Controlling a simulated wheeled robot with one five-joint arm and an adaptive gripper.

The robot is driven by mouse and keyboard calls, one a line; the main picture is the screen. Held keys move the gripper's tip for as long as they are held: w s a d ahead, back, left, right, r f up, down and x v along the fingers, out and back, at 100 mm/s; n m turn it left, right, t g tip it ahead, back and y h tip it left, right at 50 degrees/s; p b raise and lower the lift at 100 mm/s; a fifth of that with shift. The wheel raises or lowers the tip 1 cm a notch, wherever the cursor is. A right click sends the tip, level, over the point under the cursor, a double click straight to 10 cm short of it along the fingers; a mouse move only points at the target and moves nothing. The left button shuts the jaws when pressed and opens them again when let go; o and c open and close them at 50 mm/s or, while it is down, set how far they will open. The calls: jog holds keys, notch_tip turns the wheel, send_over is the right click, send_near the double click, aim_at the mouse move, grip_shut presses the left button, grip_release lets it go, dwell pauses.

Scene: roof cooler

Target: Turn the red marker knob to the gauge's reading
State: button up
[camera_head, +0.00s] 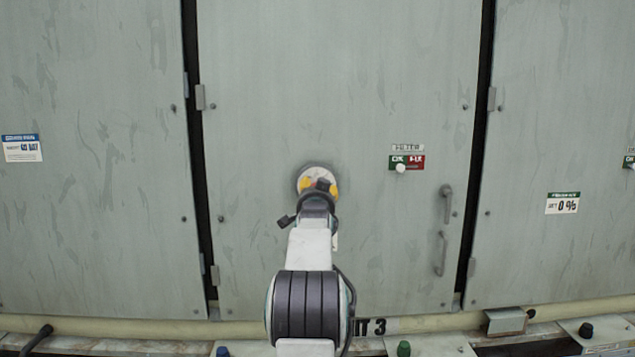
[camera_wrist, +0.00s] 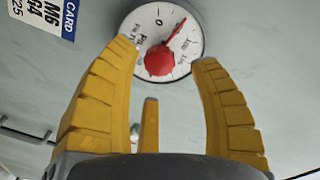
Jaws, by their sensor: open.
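A round white gauge (camera_head: 317,172) is on the middle grey door panel, partly hidden by my gripper in the head view. In the wrist view the gauge's dial (camera_wrist: 139,27) shows dark marks and small lettering that I cannot fully read. The red marker knob (camera_wrist: 160,61) sits on the lower part of the dial, with its red pointer slanting up and right. I cannot make out a separate gauge needle. My gripper (camera_wrist: 167,52) is open, its yellow fingers on either side of the knob, apart from it. A third yellow finger shows below.
A filter label with a green and red plate and white button (camera_head: 401,169) is right of the gauge. A card label (camera_wrist: 45,16) is at the upper left in the wrist view. Pipes and boxes (camera_head: 506,321) line the bottom.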

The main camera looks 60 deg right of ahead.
jog(key=shift+p+x, duration=1.15)
jog(key=shift+x, duration=0.7)
jog(key=shift+c, duration=0.4)
grip_shut()
jog(key=shift+b, duration=0.3)
